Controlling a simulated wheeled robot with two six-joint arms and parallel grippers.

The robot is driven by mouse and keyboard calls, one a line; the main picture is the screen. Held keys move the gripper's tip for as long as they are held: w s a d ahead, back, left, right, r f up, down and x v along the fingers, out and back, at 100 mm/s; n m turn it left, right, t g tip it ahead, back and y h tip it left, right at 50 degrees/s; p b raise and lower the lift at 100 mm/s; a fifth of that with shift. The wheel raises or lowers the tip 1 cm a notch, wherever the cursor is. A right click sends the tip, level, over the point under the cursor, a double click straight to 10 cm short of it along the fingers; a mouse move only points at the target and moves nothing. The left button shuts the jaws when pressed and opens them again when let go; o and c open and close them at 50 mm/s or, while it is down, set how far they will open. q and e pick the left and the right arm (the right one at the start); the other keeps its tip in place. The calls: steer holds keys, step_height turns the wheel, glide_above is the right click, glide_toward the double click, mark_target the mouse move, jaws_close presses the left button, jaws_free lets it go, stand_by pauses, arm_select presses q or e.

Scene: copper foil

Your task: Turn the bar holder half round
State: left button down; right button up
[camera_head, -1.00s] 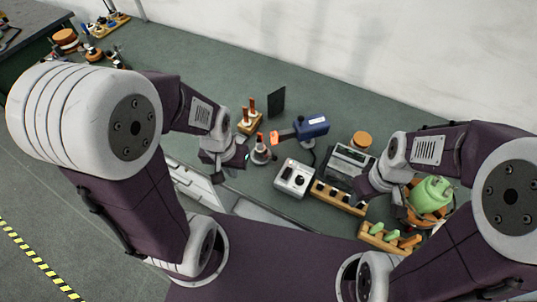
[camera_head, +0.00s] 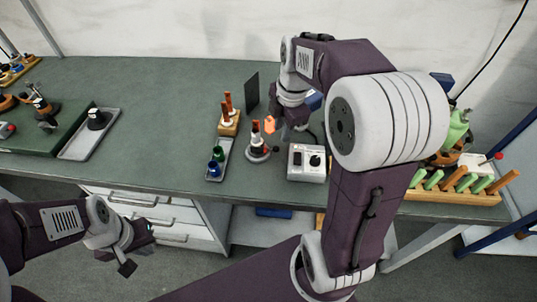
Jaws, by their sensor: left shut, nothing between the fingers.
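A long wooden rack (camera_head: 445,197) with a row of green and orange bars stands at the right of the bench. A small wooden block (camera_head: 230,125) with upright copper-coloured pieces stands left of centre. I cannot tell for certain which is the bar holder. My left gripper (camera_head: 126,258) is shut and empty, low in front of the drawers and away from both. My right gripper (camera_head: 285,120) is over the bench, right of the small block and far from the rack. Its fingers are partly hidden, so its opening is unclear.
An orange-tipped blue tool (camera_head: 313,101) is partly hidden behind my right gripper. A soldering-iron stand (camera_head: 257,147), a grey tray (camera_head: 219,160) with small bottles and a white control box (camera_head: 307,163) are close by. A dark panel (camera_head: 251,92) stands behind. Bench space left of the tray is clear.

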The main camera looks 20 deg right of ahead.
mark_target(277, 147)
steer(key=f, duration=0.2)
steer(key=w+f+b, duration=0.1)
steer(key=f, duration=0.5)
steer(key=shift+w+a+b, duration=0.25)
steer(key=shift+w+b, duration=0.05)
steer(key=shift+b, duration=0.05)
steer(key=shift+w+a+f, duration=0.1)
steer(key=shift+f, duration=0.3)
jaws_close()
